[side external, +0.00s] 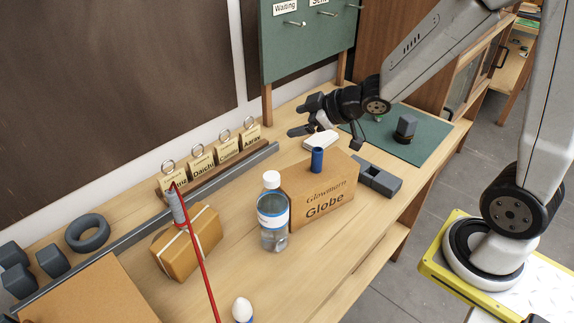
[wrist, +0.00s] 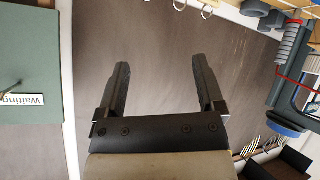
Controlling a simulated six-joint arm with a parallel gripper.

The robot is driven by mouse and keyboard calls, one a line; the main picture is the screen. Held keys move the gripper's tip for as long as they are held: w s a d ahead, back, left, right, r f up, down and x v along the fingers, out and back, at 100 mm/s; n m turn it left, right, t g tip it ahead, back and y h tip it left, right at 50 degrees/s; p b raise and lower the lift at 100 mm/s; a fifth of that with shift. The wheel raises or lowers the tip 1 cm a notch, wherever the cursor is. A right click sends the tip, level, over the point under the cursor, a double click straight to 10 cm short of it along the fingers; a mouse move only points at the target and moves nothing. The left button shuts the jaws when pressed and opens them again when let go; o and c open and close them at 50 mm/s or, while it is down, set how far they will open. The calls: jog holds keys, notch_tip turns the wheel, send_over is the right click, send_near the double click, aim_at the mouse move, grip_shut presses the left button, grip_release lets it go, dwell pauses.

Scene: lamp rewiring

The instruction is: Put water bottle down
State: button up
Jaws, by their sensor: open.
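The water bottle (side external: 272,212) is clear with a white cap and a blue-and-white label. It stands upright on the wooden bench (side external: 300,268), in front of the left end of the Globe box. My gripper (side external: 300,122) is above the back of the bench, up and to the right of the bottle and apart from it. In the wrist view my gripper (wrist: 163,85) has its two fingers spread with nothing between them. The bottle does not show in the wrist view.
The cardboard Globe box (side external: 325,200) has a blue cylinder (side external: 317,160) on top. A red cable (side external: 200,255) runs past a wrapped brown parcel (side external: 187,242). Name tags (side external: 202,160) stand along a grey rail. A green mat (side external: 400,140) and grey block (side external: 376,180) lie right.

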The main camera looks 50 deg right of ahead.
aim_at(265, 180)
jog(key=s+a+r+n+g+y, duration=0.1)
jog(key=s+a+n+g+y, duration=0.3)
jog(key=s+a+n+y, duration=0.7)
jog(key=w+d+f+m+y, duration=0.2)
jog(key=w+f+m, duration=0.1)
jog(key=f+m, duration=0.1)
jog(key=shift+f+y, duration=0.3)
jog(key=shift+f, duration=0.05)
jog(key=shift+w, duration=0.1)
jog(key=shift+x, duration=1.2)
jog(key=shift+x, duration=2.65)
jog(key=shift+d, duration=0.1)
grip_shut()
